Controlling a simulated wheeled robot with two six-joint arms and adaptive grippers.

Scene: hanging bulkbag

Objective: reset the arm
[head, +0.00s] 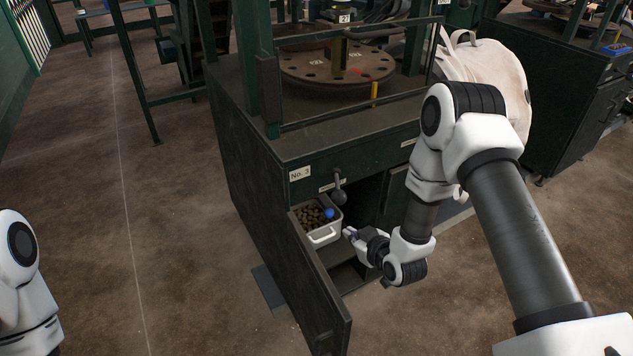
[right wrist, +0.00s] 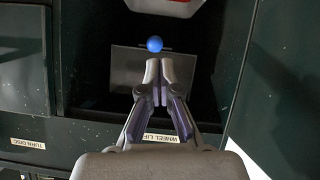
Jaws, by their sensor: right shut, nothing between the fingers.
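My right gripper (head: 349,234) reaches in at the open front of the dark green No. 3 cabinet (head: 240,190). Its fingers are shut with nothing between them, and they also show closed together in the right wrist view (right wrist: 158,75). A blue ball (head: 329,213) shows at the right side of a white bin, just beyond the fingertips. In the right wrist view the blue ball (right wrist: 154,44) is just past the tips; I cannot tell what it rests on or is fixed to. My left arm shows at the left edge, but its gripper is out of the picture.
The white bin (head: 324,236) holds brown lumps inside the cabinet opening. The cabinet door (head: 318,300) stands open to the front left. A black ball-ended lever (head: 339,197) juts out above the bin. A pale bulk bag (head: 490,75) is behind my right arm. Floor at left is clear.

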